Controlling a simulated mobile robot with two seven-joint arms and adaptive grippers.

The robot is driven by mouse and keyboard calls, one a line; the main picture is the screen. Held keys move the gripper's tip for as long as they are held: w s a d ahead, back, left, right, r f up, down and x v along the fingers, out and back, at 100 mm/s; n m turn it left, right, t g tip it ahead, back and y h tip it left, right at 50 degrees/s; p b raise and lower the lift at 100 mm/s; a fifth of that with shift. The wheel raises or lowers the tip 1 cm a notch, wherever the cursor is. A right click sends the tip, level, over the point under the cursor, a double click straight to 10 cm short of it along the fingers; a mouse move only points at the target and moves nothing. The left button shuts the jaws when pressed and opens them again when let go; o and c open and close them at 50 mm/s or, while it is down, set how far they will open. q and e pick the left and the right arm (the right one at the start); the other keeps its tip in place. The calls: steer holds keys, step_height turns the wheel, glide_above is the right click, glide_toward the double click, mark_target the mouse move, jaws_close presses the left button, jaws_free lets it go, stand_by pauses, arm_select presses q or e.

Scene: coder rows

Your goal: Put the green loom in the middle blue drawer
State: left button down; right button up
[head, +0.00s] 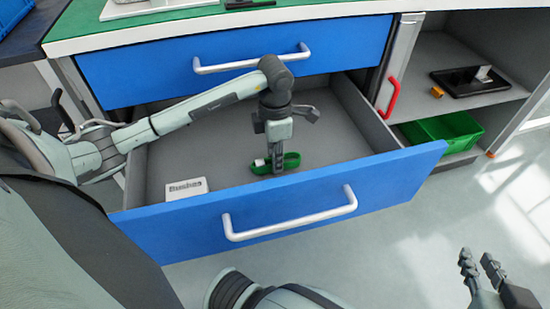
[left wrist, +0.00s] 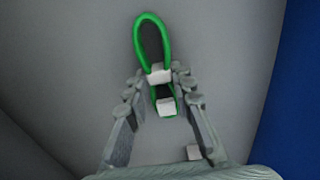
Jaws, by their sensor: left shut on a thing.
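The green loom (head: 290,161) is a green loop with white connectors, low inside the open blue drawer (head: 290,207). In the left wrist view the loom (left wrist: 139,40) sticks out beyond the fingertips. My left gripper (head: 275,168) points down into the drawer and is shut on the loom by its white connector end. I cannot tell whether the loom touches the drawer floor. The open drawer sits below a closed blue drawer (head: 235,65). My right gripper (head: 481,268) is open and empty at the lower right, outside the drawer.
A white label plate (head: 186,188) lies at the drawer's front left. To the right, an open shelf holds a black tray (head: 470,82), and a green bin (head: 440,135) is below it. A red handle (head: 389,97) stands beside the drawer. Free floor lies at the right.

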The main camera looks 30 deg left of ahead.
arm_select(q)
steer(key=shift+f, duration=0.1)
arm_select(e)
steer(key=shift+w+a+r, duration=0.1)
steer(key=shift+a+r, duration=0.05)
arm_select(q)
steer(key=c, duration=1.3)
jaws_free()
arm_select(e)
steer(key=shift+w+a+r, duration=0.1)
steer(key=shift+a+r, duration=0.05)
steer(key=shift+r, duration=0.05)
arm_select(q)
step_height(320, 180, up, 12)
steer(key=p, duration=0.1)
arm_select(e)
steer(key=s+d+f+g+h, duration=0.1)
steer(key=s+d+f+g, duration=0.1)
steer(key=s+d+f, duration=0.1)
steer(key=shift+s+d+f+g, duration=0.3)
steer(key=shift+d+f, duration=0.35)
